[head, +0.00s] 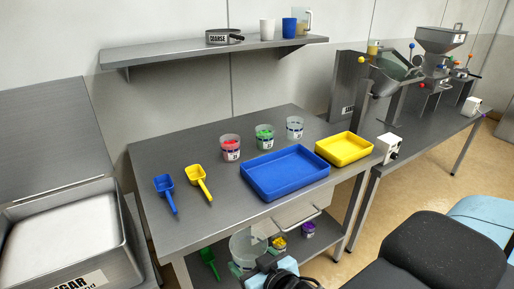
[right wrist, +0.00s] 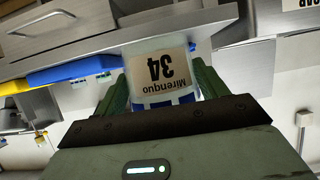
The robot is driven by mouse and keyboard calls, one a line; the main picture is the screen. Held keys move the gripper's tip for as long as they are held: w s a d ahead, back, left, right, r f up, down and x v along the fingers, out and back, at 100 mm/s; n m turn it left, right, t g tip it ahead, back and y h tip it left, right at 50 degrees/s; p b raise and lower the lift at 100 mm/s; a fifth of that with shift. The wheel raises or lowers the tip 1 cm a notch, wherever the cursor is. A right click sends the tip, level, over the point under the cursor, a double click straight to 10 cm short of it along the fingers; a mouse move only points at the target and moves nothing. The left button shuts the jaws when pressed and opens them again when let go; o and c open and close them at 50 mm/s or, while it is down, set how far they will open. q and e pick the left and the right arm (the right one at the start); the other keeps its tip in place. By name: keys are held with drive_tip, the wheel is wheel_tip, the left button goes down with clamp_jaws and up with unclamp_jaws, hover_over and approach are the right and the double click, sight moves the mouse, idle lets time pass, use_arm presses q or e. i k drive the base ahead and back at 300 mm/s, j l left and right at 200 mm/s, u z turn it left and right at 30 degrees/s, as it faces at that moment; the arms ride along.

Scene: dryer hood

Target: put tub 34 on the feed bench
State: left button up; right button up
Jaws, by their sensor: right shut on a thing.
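Tub 34 (right wrist: 158,72) is a clear tub with a label reading "Mirenguo 34", upside down in the right wrist view. My right gripper (right wrist: 164,88) is shut on it, with one green finger on each side. In the head view the tub (head: 242,246) is at the bottom middle, in front of the near bench (head: 225,135) and below its top. My left gripper is not in view. A second bench (head: 432,128) at right carries a steel hopper (head: 440,39) and other devices. I cannot tell which bench is called the feed bench.
On the near bench are a blue tray (head: 285,171), a yellow tray (head: 343,149), blue (head: 165,186) and yellow (head: 197,175) scoops and three tubs (head: 264,137). A drawer handle (head: 298,221) sticks out in front. Small tubs (head: 279,243) stand on the lower shelf. The bench's back left is clear.

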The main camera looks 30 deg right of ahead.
sight(319, 130)
drive_tip(key=l+u, duration=0.1)
drive_tip(key=l, duration=1.5)
drive_tip(key=k+l+u, duration=0.15)
drive_tip(key=l, duration=1.5)
drive_tip(key=k+l+u, duration=0.15)
drive_tip(key=l, duration=0.65)
drive_tip(key=i, duration=1.05)
